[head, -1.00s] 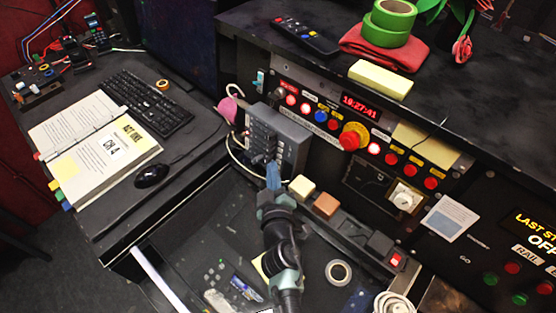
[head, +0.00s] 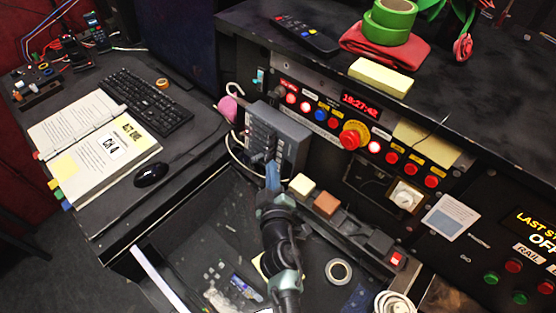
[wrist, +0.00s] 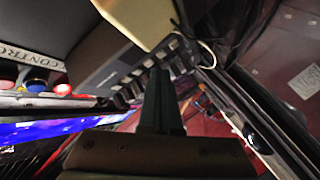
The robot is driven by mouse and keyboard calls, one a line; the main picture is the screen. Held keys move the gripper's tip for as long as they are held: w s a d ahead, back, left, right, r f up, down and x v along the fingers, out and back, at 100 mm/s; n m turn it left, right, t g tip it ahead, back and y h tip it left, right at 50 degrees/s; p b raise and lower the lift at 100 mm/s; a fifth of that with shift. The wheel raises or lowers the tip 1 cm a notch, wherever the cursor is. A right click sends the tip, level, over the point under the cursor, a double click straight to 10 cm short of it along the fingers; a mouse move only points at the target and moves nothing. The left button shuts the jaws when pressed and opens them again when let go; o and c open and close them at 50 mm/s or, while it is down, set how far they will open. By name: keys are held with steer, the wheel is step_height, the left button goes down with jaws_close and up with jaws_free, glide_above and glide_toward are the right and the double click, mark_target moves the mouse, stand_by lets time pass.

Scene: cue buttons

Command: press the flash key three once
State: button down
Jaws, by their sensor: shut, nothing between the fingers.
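A grey box (head: 290,138) with several small keys stands against the front of the console; it also shows in the wrist view (wrist: 105,72). Its key labels are too small to read, so I cannot tell which key is flash key three. My gripper (head: 271,170) is shut and empty, its tip at the lower part of the box in the head view. In the wrist view my gripper (wrist: 160,85) points toward the rows of keys. It covers some of them, and I cannot tell whether it touches any.
A cream block (head: 302,185) and a brown block (head: 326,205) sit right of my gripper on a dark strip. A red mushroom button (head: 352,136) and lit buttons line the console above. A pink object (head: 228,108) hangs left of the box.

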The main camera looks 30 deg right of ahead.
steer(key=shift+a, duration=0.25)
steer(key=shift+s, duration=0.1)
steer(key=a+b, duration=0.1)
steer(key=s+a+b, duration=0.1)
steer(key=a, duration=0.1)
steer(key=a+b, duration=0.1)
steer(key=shift+s+a+r, duration=0.35)
steer(key=shift+r, duration=0.05)
stand_by(0.7)
